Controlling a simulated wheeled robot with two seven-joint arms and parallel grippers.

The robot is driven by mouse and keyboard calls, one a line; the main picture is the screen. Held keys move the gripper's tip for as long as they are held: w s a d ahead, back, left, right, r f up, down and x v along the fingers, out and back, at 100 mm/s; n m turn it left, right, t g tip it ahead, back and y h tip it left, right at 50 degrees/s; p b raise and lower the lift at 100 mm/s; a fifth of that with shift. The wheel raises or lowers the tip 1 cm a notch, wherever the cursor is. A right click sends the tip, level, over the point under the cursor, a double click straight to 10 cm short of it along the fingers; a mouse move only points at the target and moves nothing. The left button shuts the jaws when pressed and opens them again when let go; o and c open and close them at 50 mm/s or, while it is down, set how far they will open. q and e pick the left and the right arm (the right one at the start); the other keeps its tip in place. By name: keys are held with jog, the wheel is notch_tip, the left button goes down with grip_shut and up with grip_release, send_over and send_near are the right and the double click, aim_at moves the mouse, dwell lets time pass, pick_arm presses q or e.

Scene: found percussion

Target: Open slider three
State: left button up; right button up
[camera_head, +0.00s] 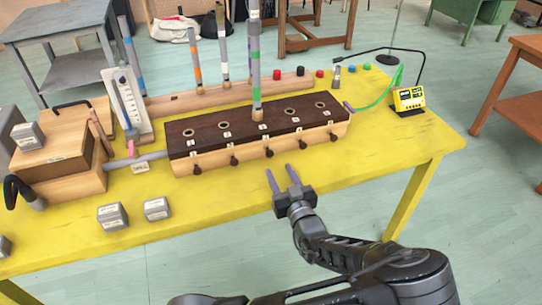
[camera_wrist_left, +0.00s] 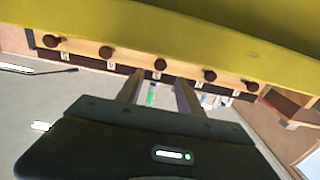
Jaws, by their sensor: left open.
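A long wooden wind chest (camera_head: 183,128) with a dark top lies on the yellow table. Several dark slider knobs stick out of its front. The middle one, slider three (camera_head: 268,153), also shows in the left wrist view (camera_wrist_left: 160,65). My left gripper (camera_head: 281,171) is open and empty, in front of the chest just short of the middle knob. In the left wrist view, its fingers (camera_wrist_left: 160,88) point at that knob, apart from it.
Grey weights (camera_head: 157,208) sit at the table's front left. A bellows box (camera_head: 60,178) joins the chest by a grey tube. A rack with several pipes (camera_head: 195,100) stands behind. A yellow tuner (camera_head: 409,98) stands at right.

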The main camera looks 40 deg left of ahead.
aim_at(270, 155)
pick_arm(q)
jog(key=p+x, duration=0.1)
jog(key=x, duration=0.6)
jog(key=shift+w+a, duration=0.15)
jog(key=shift+a, duration=0.15)
grip_shut()
